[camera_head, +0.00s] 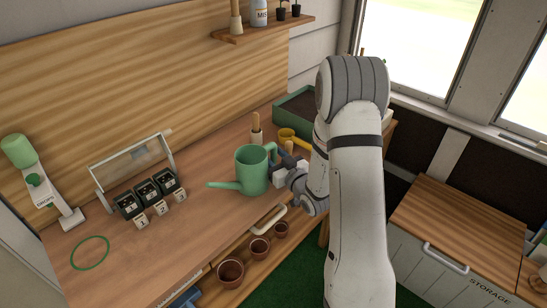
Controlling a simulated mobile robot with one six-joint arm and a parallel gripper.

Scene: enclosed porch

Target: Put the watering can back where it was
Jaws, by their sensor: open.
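The green watering can (252,171) stands upright on the wooden bench, with its spout pointing left. My gripper (279,165) is open at the can's right side, by the handle. The handle and the fingertips overlap there, so I cannot tell whether they touch. A thin green ring (90,253) is marked on the bench top at the left front, with nothing standing in it.
Small black pots numbered with white tags (148,197) and a green-headed device (38,175) stand left on the bench (190,225). A wooden-handled tool (256,130) and a yellow item (287,135) are behind the can. Terracotta pots (231,272) sit below the bench top.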

